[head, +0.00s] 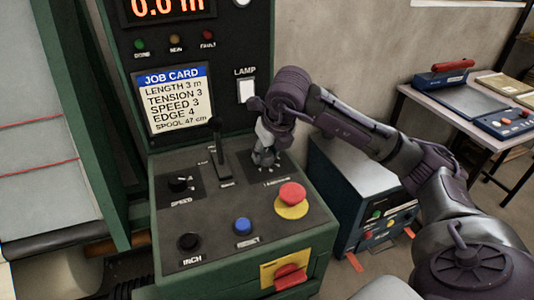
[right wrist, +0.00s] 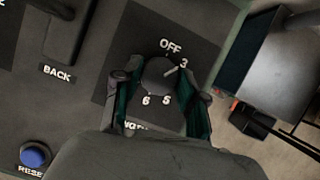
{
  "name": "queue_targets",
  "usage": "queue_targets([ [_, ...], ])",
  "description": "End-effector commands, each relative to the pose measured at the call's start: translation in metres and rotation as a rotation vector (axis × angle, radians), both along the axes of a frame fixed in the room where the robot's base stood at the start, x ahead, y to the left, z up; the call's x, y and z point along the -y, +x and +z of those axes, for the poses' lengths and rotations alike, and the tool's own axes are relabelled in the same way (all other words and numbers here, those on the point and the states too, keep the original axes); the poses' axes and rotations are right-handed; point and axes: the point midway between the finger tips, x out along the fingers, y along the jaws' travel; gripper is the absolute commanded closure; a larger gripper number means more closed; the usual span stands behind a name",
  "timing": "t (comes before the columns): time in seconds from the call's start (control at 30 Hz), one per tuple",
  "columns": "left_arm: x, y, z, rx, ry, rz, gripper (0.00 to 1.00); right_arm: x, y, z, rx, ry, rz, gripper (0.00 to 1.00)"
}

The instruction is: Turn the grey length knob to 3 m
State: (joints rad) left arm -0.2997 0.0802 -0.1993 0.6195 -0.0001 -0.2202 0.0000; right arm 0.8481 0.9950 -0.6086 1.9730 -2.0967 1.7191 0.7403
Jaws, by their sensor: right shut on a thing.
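The grey length knob (right wrist: 157,73) sits on a dark plate in the right wrist view. Its white pointer line is turned toward the 3 mark, with OFF above it and 5 and 6 below. My right gripper (right wrist: 162,82) is shut on the knob, one finger on each side. In the head view my right gripper (head: 264,158) reaches down onto the panel's back right and mostly hides the knob. The job card (head: 172,97) reads length 3 m. My left gripper is not in view.
The green console (head: 240,262) carries a speed knob (head: 180,184), a lever (head: 218,150), a black inch button (head: 188,242), a blue reset button (head: 242,226) and a red mushroom button (head: 292,194). A lamp switch (head: 246,90) is behind. A side table (head: 465,103) stands right.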

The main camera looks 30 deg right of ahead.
Motion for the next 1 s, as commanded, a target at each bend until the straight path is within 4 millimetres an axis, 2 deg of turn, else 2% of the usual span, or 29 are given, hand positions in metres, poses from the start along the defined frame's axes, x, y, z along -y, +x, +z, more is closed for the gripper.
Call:
queue_targets([
  [0.33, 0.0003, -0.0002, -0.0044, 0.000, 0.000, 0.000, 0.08, -0.0002, 0.0012, 0.0018, 0.006, 0.001, -0.136, 0.93],
  [0.83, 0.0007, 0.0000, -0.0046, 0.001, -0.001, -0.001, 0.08, -0.0002, 0.0013, 0.0023, 0.006, 0.000, -0.157, 0.94],
  [0.87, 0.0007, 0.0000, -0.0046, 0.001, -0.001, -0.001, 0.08, -0.0002, 0.0013, 0.0023, 0.006, 0.000, -0.157, 0.57],
  [1.0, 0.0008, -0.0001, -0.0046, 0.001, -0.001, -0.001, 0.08, -0.0003, 0.0010, 0.0017, 0.005, 0.000, -0.157, 0.34],
])
